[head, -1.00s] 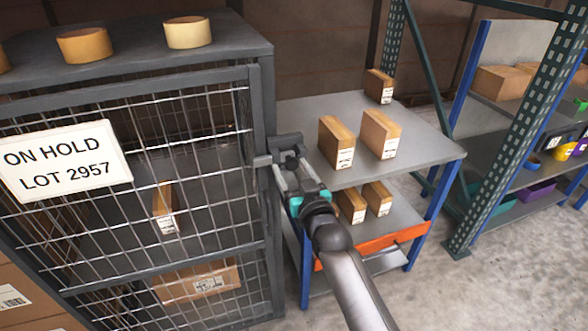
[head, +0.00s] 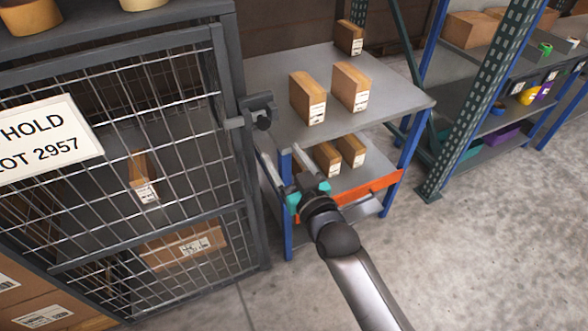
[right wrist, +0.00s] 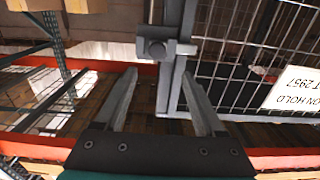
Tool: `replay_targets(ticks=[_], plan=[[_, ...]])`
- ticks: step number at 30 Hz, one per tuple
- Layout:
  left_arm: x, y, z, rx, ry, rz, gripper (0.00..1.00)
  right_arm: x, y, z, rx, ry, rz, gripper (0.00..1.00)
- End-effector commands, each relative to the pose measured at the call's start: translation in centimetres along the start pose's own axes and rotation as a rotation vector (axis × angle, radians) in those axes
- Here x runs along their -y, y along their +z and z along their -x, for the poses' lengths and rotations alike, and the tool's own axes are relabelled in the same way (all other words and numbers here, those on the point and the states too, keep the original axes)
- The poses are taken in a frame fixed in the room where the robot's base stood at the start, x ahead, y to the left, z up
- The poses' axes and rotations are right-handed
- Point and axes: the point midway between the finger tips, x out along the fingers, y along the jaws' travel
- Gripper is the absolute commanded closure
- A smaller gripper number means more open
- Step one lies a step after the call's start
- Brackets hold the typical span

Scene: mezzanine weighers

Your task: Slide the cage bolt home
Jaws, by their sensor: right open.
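The grey mesh cage (head: 232,165) fills the left of the head view, with its door closed against the frame. My left gripper is not in view.
A grey and blue cart (head: 385,105) with several small boxes stands right behind my gripper. The sign (head: 45,140) hangs on the cage mesh. Tape rolls (head: 28,15) lie on the cage top. A shelving rack (head: 470,110) stands at right. The floor (head: 480,250) at lower right is clear.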

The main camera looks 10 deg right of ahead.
Motion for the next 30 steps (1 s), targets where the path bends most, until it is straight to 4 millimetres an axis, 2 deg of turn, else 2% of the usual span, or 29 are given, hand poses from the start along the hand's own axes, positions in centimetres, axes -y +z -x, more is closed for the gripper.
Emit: replay_targets(ticks=[3, 10, 30], plan=[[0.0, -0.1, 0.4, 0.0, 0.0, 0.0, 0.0, 0.0, 0.0, 2.1, 0.002, -0.001, 0.0, 0.29], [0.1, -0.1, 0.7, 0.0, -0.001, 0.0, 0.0, 0.0, 0.0, 4.5, 0.001, -0.001, 0.0, 0.29], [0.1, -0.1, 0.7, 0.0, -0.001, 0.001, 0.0, 0.0, 0.2, 5.0, 0.004, 0.0, -0.001, 0.29]])
